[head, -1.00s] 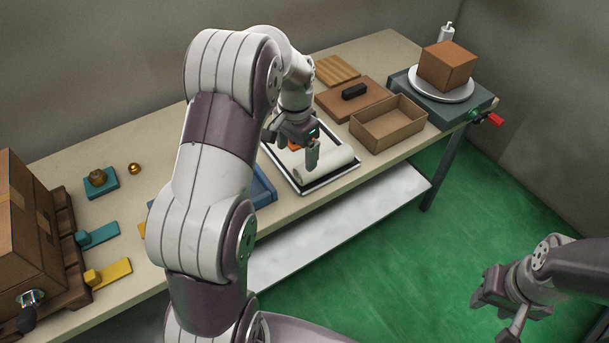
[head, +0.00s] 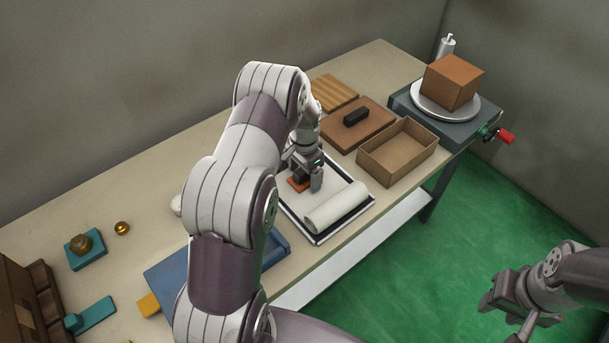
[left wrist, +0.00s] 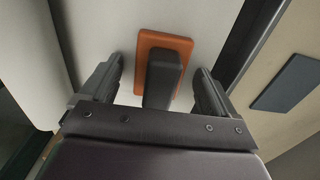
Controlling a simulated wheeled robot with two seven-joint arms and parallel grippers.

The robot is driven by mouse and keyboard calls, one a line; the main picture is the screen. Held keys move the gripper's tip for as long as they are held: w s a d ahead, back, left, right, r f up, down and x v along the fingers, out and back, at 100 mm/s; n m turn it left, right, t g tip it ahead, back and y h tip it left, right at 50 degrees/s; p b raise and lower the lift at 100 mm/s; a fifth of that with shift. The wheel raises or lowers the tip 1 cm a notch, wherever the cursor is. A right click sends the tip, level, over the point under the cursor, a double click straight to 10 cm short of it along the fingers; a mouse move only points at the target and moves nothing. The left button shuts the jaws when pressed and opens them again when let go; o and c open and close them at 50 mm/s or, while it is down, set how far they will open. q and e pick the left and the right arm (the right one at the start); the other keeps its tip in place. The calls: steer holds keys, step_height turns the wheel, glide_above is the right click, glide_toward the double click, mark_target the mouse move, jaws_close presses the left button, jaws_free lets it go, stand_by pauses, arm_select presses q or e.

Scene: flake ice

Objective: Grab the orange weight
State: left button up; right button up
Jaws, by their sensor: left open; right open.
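The orange weight (head: 297,185) lies on a white, dark-rimmed tray (head: 318,240) on the bench, beside a white roll (head: 336,207). In the left wrist view the weight (left wrist: 183,43) is an orange plate with a dark upright grip block (left wrist: 162,78). My left gripper (head: 307,184) is open right at the weight, and in its wrist view the two fingers (left wrist: 158,85) stand on either side of the dark block, with gaps visible. In the head view the gripper partly hides the weight. My right gripper (head: 506,312) is open and empty over the green floor, away from the bench.
Right of the tray stands an open cardboard box (head: 397,152). Behind it lie a brown lid (head: 338,130) with a black handle and a striped wooden block (head: 334,92). A brown cube sits on a round plate (head: 424,103) at far right. A blue tray (head: 172,268) is left.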

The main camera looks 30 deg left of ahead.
arm_select(q)
steer(key=c, duration=1.2)
steer(key=shift+r, duration=0.1)
steer(key=c, duration=0.3)
steer(key=shift+r, duration=0.1)
